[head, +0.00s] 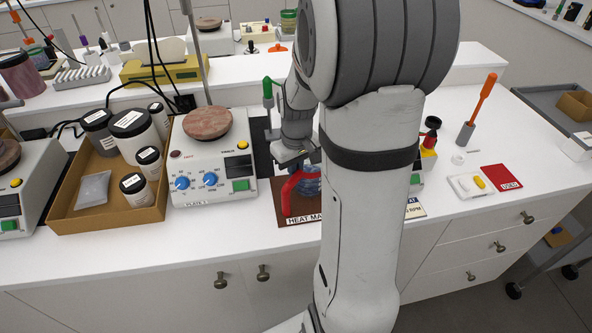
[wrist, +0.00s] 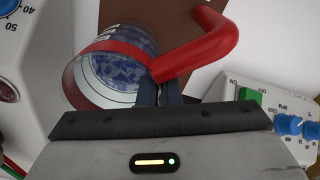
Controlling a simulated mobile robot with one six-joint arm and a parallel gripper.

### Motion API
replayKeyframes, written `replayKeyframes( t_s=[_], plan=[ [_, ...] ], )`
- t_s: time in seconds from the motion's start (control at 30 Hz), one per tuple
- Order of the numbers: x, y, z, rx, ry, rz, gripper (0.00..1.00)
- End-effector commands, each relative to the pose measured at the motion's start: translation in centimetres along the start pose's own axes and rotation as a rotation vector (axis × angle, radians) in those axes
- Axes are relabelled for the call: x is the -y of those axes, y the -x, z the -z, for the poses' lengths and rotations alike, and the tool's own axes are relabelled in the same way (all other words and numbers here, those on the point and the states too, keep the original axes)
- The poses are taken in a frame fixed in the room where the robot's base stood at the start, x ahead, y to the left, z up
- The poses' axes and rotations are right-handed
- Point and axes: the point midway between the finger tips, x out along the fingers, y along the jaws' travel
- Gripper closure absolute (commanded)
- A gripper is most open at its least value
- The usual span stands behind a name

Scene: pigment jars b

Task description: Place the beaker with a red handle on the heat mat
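The beaker, clear glass with a red band and bluish contents, shows in the wrist view (wrist: 120,72) and partly behind my arm in the head view (head: 311,183). Its thick red handle (head: 289,193) points toward the front in the head view and to the upper right in the wrist view (wrist: 208,48). The brown heat mat (head: 276,241) lies under and around it; whether the beaker touches the mat cannot be told. My gripper (wrist: 160,92) has its fingers close together at the handle's root by the band, seemingly shut on the beaker. My arm hides the mat's right side.
A hotplate (head: 212,160) with a round reddish top stands left of the mat. A cardboard tray (head: 105,212) of lidded jars is farther left. A green-topped item (head: 267,90) stands behind. Another device with blue knobs (wrist: 285,122) is close by in the wrist view.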

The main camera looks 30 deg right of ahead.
Motion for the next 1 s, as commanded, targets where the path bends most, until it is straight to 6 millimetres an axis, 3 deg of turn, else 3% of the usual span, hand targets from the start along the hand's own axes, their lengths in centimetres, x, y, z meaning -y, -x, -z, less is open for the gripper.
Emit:
replayKeyframes(
  t_s=[0.2, 0.23, 0.47, 0.73, 0.87, 1.0],
  plan=[
    [0.0, -0.4, 0.0, -0.001, -0.001, 0.000, 1.00],
    [0.0, -0.3, 0.0, 0.000, -0.001, 0.000, 0.93],
    [-0.1, -0.2, 0.0, 0.000, -0.001, 0.000, 0.75],
    [-0.1, 0.0, 0.0, 0.000, -0.002, 0.000, 0.74],
    [-0.1, 1.0, 0.0, -0.002, -0.002, -0.001, 0.74],
    [-0.1, 3.8, 0.1, -0.006, -0.002, -0.003, 0.74]
  ],
)
